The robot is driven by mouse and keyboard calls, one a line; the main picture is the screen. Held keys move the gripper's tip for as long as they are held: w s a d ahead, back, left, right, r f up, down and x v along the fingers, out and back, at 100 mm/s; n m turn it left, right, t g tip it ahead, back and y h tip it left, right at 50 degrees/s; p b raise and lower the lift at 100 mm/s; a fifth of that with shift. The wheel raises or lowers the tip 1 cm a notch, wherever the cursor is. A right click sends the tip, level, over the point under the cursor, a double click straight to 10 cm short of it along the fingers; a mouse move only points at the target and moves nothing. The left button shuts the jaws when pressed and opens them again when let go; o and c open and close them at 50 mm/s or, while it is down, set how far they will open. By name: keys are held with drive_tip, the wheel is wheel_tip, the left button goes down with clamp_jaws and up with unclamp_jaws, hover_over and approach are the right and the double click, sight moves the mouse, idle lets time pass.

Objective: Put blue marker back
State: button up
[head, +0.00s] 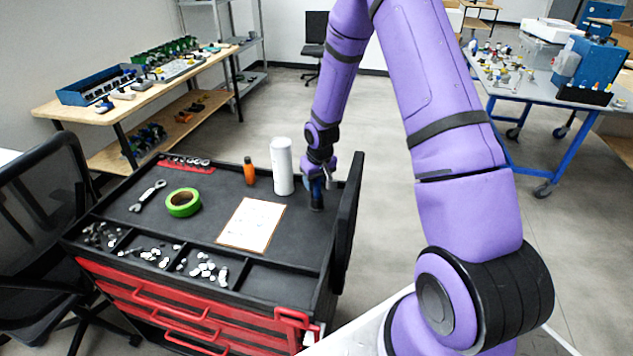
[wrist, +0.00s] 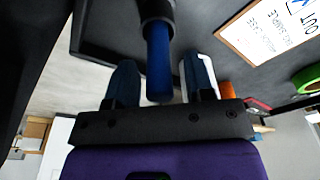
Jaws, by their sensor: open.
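The blue marker (wrist: 158,62) stands between my gripper's two fingers in the wrist view, its dark end towards the cart top. In the head view its dark lower part (head: 316,200) shows upright on the right side of the black cart top (head: 140,225). My gripper (wrist: 160,75) is open, with a finger on each side of the marker and visible gaps between. In the head view my gripper (head: 317,178) is low over the cart's right side, covering much of the marker.
A white roll (head: 282,166) and an orange bottle (head: 249,171) stand left of my gripper. A framed sheet (head: 251,224), green tape (head: 183,202) and a wrench (head: 148,195) lie on the cart. A dark upright panel (head: 347,220) stands close on the right. Front compartments hold small parts.

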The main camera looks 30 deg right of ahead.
drive_tip(key=s+a+r, duration=0.1)
drive_tip(key=s+r, duration=0.2)
drive_tip(key=r, duration=0.8)
drive_tip(key=s+a+r, duration=0.1)
drive_tip(key=s+r, duration=0.2)
drive_tip(key=r, duration=0.9)
drive_tip(key=s+a+r+t, duration=0.1)
drive_tip(key=s+a+r, duration=0.1)
drive_tip(key=s+r, duration=0.3)
drive_tip(key=s+a+r+t, duration=0.1)
drive_tip(key=s+r, duration=0.5)
drive_tip(key=s, duration=0.6)
drive_tip(key=s+a+r+t, duration=0.1)
drive_tip(key=s+a+r, duration=0.2)
drive_tip(key=s, duration=0.6)
drive_tip(key=v, duration=0.2)
drive_tip(key=shift+a+r, duration=0.2)
drive_tip(key=shift+r, duration=0.25)
